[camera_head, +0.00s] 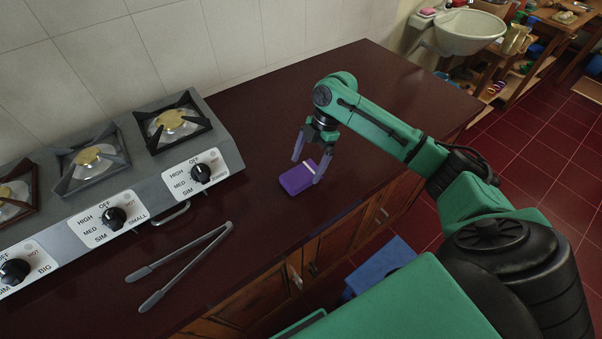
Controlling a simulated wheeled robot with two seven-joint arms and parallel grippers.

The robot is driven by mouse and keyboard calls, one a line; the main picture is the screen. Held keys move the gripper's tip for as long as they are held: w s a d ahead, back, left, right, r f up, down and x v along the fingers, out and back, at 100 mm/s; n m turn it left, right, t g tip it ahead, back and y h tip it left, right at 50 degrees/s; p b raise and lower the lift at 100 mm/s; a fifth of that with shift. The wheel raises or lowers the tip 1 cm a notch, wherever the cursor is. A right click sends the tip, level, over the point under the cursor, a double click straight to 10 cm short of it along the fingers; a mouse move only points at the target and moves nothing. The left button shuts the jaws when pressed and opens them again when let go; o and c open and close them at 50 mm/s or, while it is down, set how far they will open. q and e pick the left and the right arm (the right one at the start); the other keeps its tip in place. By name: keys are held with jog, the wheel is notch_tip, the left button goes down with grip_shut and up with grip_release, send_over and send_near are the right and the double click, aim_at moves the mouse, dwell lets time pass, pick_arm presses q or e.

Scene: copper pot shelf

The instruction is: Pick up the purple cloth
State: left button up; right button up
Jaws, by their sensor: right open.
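The purple cloth (295,181) is a small folded block lying on the dark red countertop, near the counter's front edge. My right gripper (310,168) reaches in from the right and points down at the cloth. Its fingers are spread, one at the cloth's far left side and one at its right end. I cannot tell whether the fingers touch the cloth. My left gripper is not in view.
A gas stove (150,165) with several burners and knobs stands left of the cloth. Metal tongs (185,268) lie on the counter in front of the stove. A blue stool (385,262) stands below the counter. A sink (468,32) is at the upper right. The counter behind the cloth is clear.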

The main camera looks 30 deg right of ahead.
aim_at(303, 172)
jog(key=x, duration=0.3)
jog(key=shift+w+a+f, duration=0.1)
jog(key=shift+a, duration=0.05)
jog(key=c, duration=1.2)
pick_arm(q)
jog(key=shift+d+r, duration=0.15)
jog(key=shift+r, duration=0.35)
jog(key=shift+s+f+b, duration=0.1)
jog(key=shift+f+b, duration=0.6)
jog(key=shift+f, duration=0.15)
pick_arm(e)
notch_tip(303, 172, up, 20)
